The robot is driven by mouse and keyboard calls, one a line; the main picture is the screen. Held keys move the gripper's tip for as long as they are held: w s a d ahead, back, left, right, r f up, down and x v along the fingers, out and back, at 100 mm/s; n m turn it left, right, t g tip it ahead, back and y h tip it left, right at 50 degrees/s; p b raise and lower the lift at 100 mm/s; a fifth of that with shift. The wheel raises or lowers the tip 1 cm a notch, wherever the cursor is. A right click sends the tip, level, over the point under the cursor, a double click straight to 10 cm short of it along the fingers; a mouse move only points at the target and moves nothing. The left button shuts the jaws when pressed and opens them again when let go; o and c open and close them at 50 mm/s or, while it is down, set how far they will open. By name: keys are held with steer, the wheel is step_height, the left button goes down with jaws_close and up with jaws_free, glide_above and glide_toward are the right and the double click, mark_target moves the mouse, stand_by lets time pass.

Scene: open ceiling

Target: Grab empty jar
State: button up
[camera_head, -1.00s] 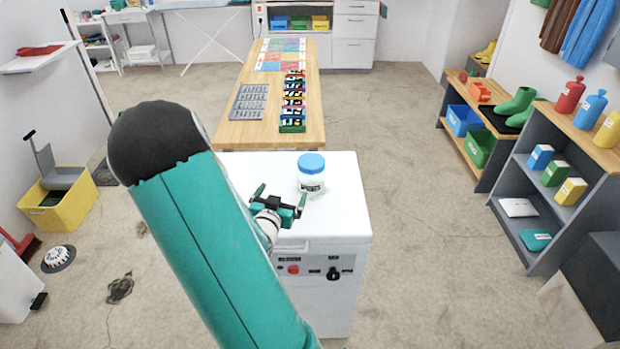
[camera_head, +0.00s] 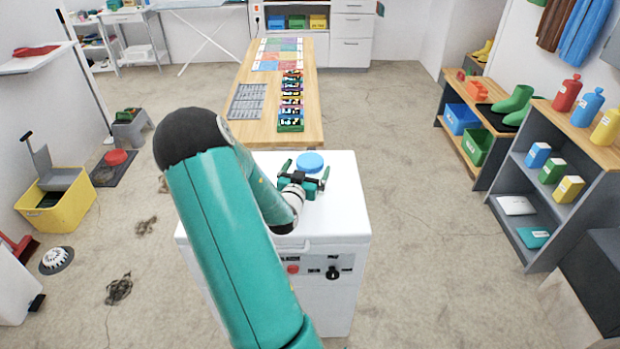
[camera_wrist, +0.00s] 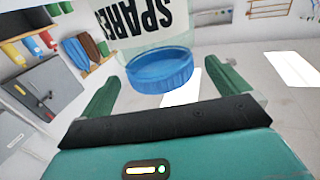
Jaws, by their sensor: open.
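The jar has a blue lid (camera_head: 310,162) and stands on the white-topped cabinet (camera_head: 345,205). Its body is mostly hidden behind my gripper (camera_head: 305,170) in the head view. In the wrist view, which is upside down, the clear jar (camera_wrist: 150,45) shows a label reading "SPARE" and its ribbed blue lid. My gripper is open, its two green fingers spread (camera_wrist: 167,76). The jar lies ahead, between the lines of the two fingers. I cannot tell how far the fingertips reach along its sides. I see no finger touching it.
A wooden table (camera_head: 240,131) with a grey tray and a row of colourful items adjoins the cabinet's far side. The cabinet front has a red button and a black knob (camera_head: 332,272). Shelves with bottles stand at right (camera_head: 565,140). A yellow bin (camera_head: 58,212) stands at left.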

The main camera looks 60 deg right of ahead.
mark_target(313, 155)
steer(key=shift+w+d, duration=0.2)
steer(key=shift+d, duration=1.3)
steer(key=shift+r, duration=0.1)
steer(key=c, duration=1.6)
